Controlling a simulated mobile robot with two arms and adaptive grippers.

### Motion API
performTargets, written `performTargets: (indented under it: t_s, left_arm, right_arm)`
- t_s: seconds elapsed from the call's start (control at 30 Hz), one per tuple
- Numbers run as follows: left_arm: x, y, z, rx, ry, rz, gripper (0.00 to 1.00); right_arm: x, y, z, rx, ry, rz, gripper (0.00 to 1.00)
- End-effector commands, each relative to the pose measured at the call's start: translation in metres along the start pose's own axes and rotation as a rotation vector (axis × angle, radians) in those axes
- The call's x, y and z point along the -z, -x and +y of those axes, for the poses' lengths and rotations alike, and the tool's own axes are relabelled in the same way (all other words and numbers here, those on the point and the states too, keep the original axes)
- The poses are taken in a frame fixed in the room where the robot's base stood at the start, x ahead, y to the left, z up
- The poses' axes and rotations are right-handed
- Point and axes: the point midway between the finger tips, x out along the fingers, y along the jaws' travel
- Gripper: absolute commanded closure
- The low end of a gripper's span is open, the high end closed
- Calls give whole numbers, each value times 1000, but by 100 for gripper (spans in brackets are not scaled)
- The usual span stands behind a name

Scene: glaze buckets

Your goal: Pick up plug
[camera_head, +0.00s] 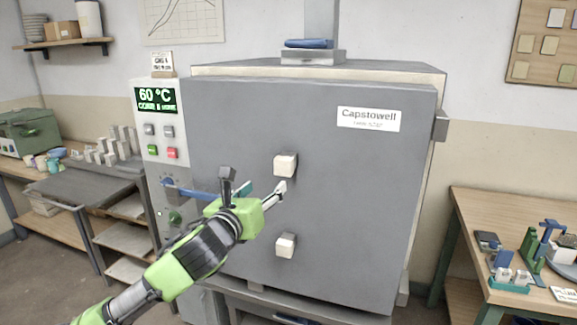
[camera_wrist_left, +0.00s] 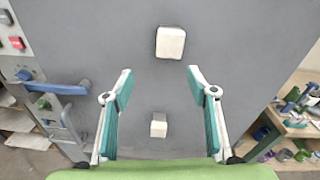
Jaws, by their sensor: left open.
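Two pale, block-shaped plugs sit in the grey kiln door, one above the other. The upper plug (camera_head: 285,165) is just above and beyond my left gripper (camera_head: 263,192) in the head view. The lower plug (camera_head: 286,244) is below it. In the left wrist view, my left gripper (camera_wrist_left: 158,82) is open and empty, its teal-padded fingers spread apart. The upper plug (camera_wrist_left: 170,43) shows beyond the fingertips, and the lower plug (camera_wrist_left: 158,129) shows between the fingers. Neither plug is held. My right gripper is not in view.
The kiln door (camera_head: 370,215) fills the middle. A control panel (camera_head: 160,130) reading 60 °C and a blue door handle (camera_head: 190,190) are at its left. A wooden table (camera_head: 480,205) with tools stands right; a shelf rack (camera_head: 90,185) stands left.

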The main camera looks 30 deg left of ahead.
Motion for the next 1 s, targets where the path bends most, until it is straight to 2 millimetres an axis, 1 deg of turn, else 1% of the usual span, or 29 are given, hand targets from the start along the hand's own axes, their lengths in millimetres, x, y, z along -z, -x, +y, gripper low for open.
performTargets:
  t_s: [0.03, 0.1, 0.17, 0.2, 0.27, 0.5, 0.6, 0.87, 1.0]
  left_arm:
    - [-16, 10, -9, 16, -63, -30, 47]
    - [-29, 19, -17, 26, -123, -54, 47]
    - [-35, 20, -20, 29, -150, -65, 47]
    - [-38, 18, -20, 29, -159, -69, 47]
    - [-41, 10, -21, 30, -162, -72, 47]
    - [-44, -38, -24, 30, -158, -70, 47]
    - [-44, -52, -24, 30, -159, -69, 47]
    - [-44, -69, -25, 32, -159, -68, 47]
    - [-46, -89, -26, 32, -155, -68, 47]
  right_arm:
    - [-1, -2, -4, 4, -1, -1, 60]
    - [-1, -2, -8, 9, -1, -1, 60]
    - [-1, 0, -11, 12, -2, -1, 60]
    - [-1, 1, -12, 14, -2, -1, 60]
    - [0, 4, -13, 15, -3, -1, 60]
    - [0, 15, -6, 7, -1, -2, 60]
    - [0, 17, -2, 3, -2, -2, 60]
    - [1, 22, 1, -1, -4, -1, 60]
    - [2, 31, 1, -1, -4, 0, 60]
